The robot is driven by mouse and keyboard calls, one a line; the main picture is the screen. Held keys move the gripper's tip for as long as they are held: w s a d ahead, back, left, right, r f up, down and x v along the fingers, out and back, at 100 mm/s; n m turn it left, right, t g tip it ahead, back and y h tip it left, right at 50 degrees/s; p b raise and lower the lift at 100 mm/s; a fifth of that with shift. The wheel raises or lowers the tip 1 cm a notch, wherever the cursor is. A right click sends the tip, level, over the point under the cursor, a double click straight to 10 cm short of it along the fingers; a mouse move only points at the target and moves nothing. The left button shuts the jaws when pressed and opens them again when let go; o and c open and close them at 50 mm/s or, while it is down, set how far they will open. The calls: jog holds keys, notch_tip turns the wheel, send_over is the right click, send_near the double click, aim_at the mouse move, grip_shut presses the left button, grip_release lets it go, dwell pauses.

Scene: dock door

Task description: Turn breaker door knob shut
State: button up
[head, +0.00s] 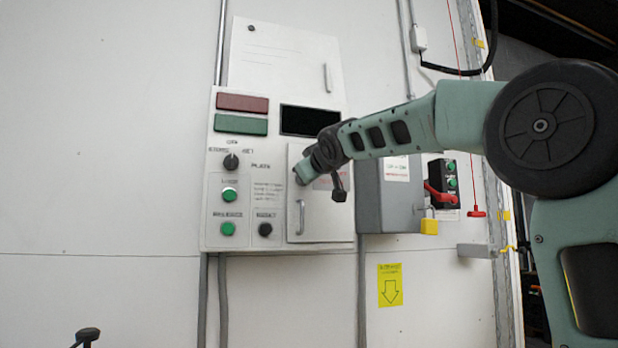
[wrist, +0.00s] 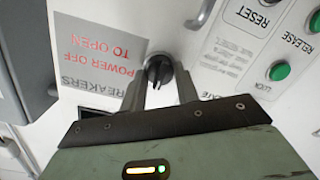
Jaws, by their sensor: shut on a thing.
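The breaker door knob (wrist: 158,72) is a round black knob with a raised grip bar, and it shows in the wrist view between my fingers. My gripper (wrist: 160,86) is shut on the knob, with one finger on each side of it. In the head view my gripper (head: 300,178) reaches the upper left of the breaker door (head: 325,222), and the knob is hidden behind it there. The breaker door is a light panel with a vertical handle (head: 301,216) and lies flat in line with the control box front.
A black selector knob (head: 231,162), green buttons (head: 229,194) and a black reset button (head: 265,229) sit left of the door. A grey switch box (head: 388,200) with a yellow padlock (head: 429,227) stands close on the right. The wall at left is clear.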

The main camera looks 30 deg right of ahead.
jog(key=shift+f+n, duration=0.1)
jog(key=shift+n, duration=0.2)
dwell(0.4)
jog(key=o, duration=1)
jog(key=shift+s, duration=0.1)
jog(key=shift+b+v, duration=4.5)
jog(key=shift+v, duration=4.1)
